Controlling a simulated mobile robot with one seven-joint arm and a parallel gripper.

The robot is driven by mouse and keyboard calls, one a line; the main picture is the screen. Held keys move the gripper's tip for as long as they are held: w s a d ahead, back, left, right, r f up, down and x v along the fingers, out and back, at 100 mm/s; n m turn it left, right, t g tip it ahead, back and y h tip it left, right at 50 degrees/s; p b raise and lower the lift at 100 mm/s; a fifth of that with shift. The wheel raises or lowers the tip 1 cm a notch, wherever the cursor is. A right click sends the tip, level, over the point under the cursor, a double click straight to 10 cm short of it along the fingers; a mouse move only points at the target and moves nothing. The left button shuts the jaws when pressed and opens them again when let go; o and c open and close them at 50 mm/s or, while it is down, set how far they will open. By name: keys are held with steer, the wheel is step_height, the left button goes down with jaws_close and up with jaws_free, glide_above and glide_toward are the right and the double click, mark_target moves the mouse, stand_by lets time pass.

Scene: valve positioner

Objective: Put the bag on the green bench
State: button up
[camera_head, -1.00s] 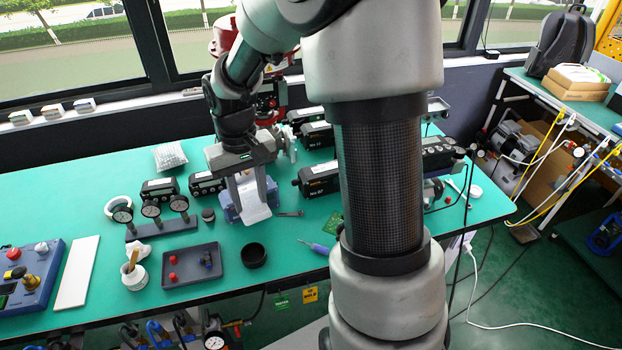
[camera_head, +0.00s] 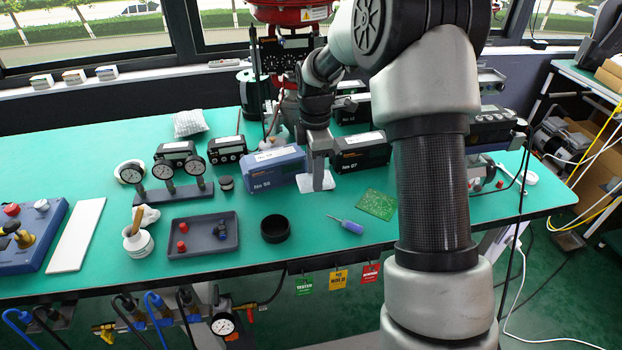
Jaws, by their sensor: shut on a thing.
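My gripper (camera_head: 318,182) points down at the middle of the green bench (camera_head: 330,225), in front of a blue box. It is shut on a small, flat white bag (camera_head: 305,183). The fingers hide part of the bag. The bag is low, at or just above the bench top; I cannot tell whether it touches. A clear bubbled packet (camera_head: 190,122) lies apart at the back left of the bench.
The blue box (camera_head: 276,169) and a black box (camera_head: 361,152) stand close behind my gripper. A screwdriver (camera_head: 350,226), green circuit board (camera_head: 376,204) and black round cup (camera_head: 275,229) lie in front. A grey tray (camera_head: 203,249) and gauges (camera_head: 166,171) are to the left.

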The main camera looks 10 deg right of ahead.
mark_target(315, 206)
step_height(315, 206, down, 8)
steer(key=shift+f+b, duration=0.1)
steer(key=shift+b, duration=0.5)
steer(key=shift+f, duration=0.1)
steer(key=o, duration=1)
steer(key=shift+o, duration=0.2)
